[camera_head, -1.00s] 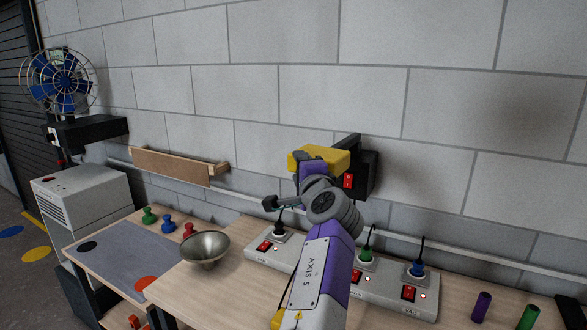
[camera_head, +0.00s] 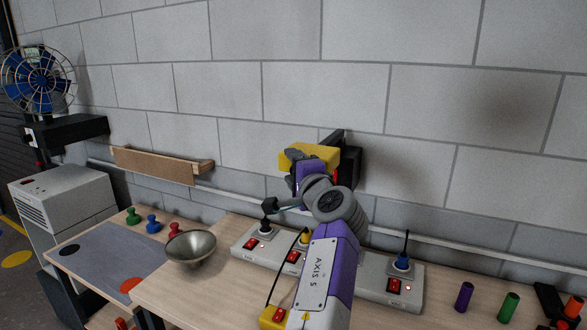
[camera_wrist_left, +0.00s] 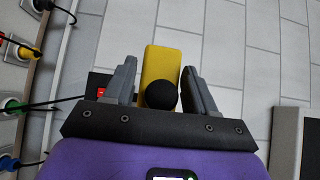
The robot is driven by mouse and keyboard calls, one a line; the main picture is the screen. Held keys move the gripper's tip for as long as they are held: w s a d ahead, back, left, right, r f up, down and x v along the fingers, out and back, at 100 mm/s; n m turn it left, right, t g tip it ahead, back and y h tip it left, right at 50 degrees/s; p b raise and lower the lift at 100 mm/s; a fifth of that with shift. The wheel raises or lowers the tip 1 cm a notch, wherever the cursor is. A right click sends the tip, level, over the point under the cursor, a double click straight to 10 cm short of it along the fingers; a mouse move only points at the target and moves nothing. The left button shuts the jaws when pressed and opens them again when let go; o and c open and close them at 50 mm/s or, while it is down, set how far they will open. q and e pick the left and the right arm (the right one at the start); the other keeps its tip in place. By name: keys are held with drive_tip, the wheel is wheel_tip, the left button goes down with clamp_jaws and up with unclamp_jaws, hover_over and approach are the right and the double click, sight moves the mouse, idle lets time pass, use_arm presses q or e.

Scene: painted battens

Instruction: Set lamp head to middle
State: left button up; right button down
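The lamp head (camera_head: 297,157) is a yellow block in front of a black wall mount (camera_head: 349,166). In the left wrist view the yellow head (camera_wrist_left: 161,60) stands between my fingers, with a round black knob (camera_wrist_left: 163,95) at its near end. My left gripper (camera_wrist_left: 160,85) is open, one finger on each side of the knob, with gaps visible on both sides. In the head view my left gripper (camera_head: 300,172) is just in front of the lamp head, and my wrist hides part of the head and mount. My right gripper is in neither view.
Below are power strips (camera_head: 375,286) with plugs and red switches. A metal bowl (camera_head: 190,246) and a grey mat (camera_head: 105,254) lie to the left. Purple (camera_head: 464,296) and green (camera_head: 508,306) cylinders stand at the right. A wooden ledge (camera_head: 155,165) juts from the wall.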

use_arm(q)
drive_tip(key=b+v, duration=0.2)
drive_tip(key=v, duration=0.5)
drive_tip(key=shift+s+b, duration=0.3)
drive_tip(key=shift+b, duration=0.05)
drive_tip(key=shift+r, duration=0.1)
